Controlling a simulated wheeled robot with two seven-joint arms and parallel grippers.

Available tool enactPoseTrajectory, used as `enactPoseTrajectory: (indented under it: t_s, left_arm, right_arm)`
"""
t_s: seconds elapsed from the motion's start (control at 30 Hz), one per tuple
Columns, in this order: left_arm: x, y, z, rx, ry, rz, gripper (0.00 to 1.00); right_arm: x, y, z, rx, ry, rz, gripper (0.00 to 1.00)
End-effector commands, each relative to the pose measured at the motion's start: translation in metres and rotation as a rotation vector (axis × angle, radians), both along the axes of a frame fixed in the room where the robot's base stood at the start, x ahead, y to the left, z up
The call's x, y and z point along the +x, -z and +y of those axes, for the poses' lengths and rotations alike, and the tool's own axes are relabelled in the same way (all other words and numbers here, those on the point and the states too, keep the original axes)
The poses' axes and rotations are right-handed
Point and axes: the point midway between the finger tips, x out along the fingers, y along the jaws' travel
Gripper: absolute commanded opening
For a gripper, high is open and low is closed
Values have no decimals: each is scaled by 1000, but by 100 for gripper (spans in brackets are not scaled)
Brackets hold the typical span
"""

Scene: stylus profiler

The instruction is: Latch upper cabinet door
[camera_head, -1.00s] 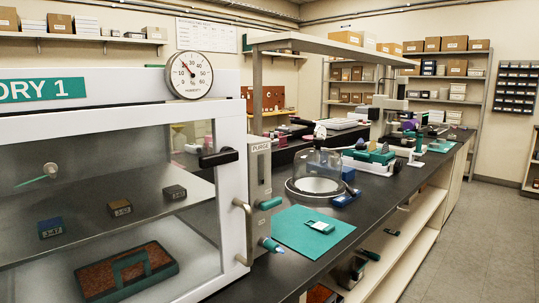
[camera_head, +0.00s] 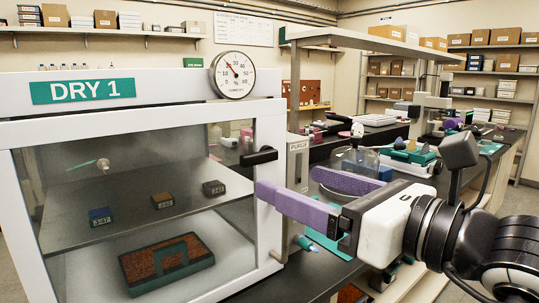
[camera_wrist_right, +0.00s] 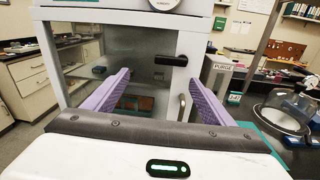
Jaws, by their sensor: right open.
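The DRY 1 cabinet (camera_head: 190,110) fills the left of the head view, with a white frame and a clear front. Its door looks closed. A black latch lever (camera_head: 258,156) lies roughly horizontal at the door's right edge; it also shows in the right wrist view (camera_wrist_right: 171,60). A vertical metal handle (camera_wrist_right: 181,107) sits below it. My right gripper (camera_head: 289,182) has purple fingers, spread apart and empty. It points at the cabinet, with its fingertips below and in front of the latch in the head view. I see no contact with the latch. My left gripper is out of view.
Inside the cabinet are several small labelled blocks and a brown-topped tray (camera_head: 202,258). A PURGE panel (camera_head: 298,165) stands right of the door. A glass dome (camera_head: 355,160) is on the dark bench behind my gripper. A humidity dial (camera_head: 233,75) sits on top.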

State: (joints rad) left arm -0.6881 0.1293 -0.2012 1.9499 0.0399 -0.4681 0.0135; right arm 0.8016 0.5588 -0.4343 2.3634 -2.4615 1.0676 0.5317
Motion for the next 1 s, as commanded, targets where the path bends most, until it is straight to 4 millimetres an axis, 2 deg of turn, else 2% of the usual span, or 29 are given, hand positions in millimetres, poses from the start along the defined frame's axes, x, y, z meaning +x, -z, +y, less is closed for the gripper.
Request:
enactPoseTrajectory:
  t_s: [0.03,0.17,0.43,0.7,1.0]
  left_arm:
    - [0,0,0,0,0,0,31]
    - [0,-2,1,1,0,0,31]
    - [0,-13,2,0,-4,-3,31]
    - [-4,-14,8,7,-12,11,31]
    - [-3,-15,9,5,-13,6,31]
  right_arm:
    - [3,-8,-7,-18,36,-28,77]
    - [11,-16,-11,-32,77,-51,77]
    - [47,-18,16,-32,74,-50,77]
    - [80,-17,40,-31,73,-51,77]
    - [89,-15,47,-31,73,-52,77]
